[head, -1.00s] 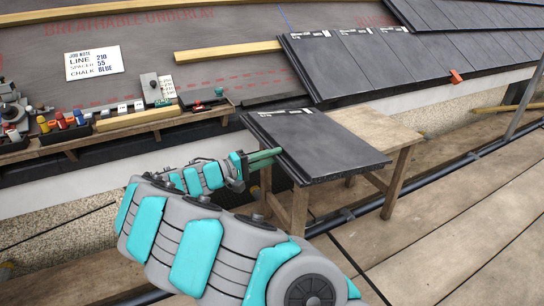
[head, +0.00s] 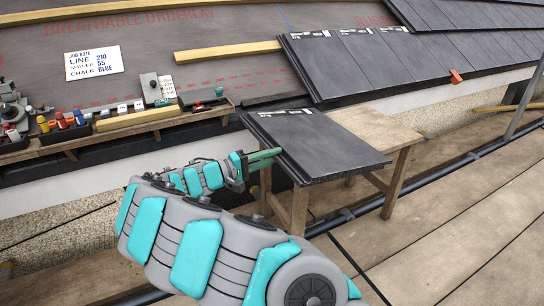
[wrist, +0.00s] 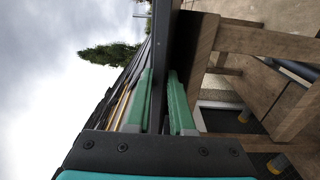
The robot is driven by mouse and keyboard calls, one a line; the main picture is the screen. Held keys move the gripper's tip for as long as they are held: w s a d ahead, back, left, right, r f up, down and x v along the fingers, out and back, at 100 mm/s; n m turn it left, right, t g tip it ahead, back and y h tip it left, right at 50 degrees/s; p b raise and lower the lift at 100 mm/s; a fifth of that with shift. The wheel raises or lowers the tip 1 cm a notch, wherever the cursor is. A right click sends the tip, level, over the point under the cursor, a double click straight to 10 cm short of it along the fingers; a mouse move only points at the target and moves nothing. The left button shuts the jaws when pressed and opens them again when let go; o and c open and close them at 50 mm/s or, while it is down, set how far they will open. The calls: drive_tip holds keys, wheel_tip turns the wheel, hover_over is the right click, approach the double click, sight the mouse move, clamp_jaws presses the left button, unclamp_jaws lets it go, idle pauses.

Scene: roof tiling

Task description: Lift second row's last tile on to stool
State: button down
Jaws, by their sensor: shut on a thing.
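A dark grey roof tile (head: 320,145) lies flat over the wooden stool (head: 385,132), its left part reaching past the stool's left edge. My gripper (head: 265,155) is at the tile's left edge, shut on it. In the wrist view, the green fingers (wrist: 160,105) stand on either side of the tile's thin dark edge (wrist: 160,60), and the stool (wrist: 265,42) is close beside it. Whether the tile's underside fully touches the stool top cannot be told. On the roof, a row of laid dark tiles (head: 350,65) ends at its left beside bare underlay.
A ledge (head: 130,126) at the left holds coloured bottles, small blocks and tools. A job note sign (head: 94,63) lies on the underlay. An orange clip (head: 455,77) sits at the tile row's lower edge. Scaffold boards (head: 450,230) and a dark pipe run along the front right.

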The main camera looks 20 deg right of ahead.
drive_tip(key=shift+f, duration=0.45)
idle(0.4)
drive_tip(key=c, duration=0.7)
unclamp_jaws()
drive_tip(key=shift+a, duration=0.15)
drive_tip(key=a, duration=0.7)
drive_tip(key=shift+s+a+f, duration=0.1)
drive_tip(key=shift+s, duration=0.1)
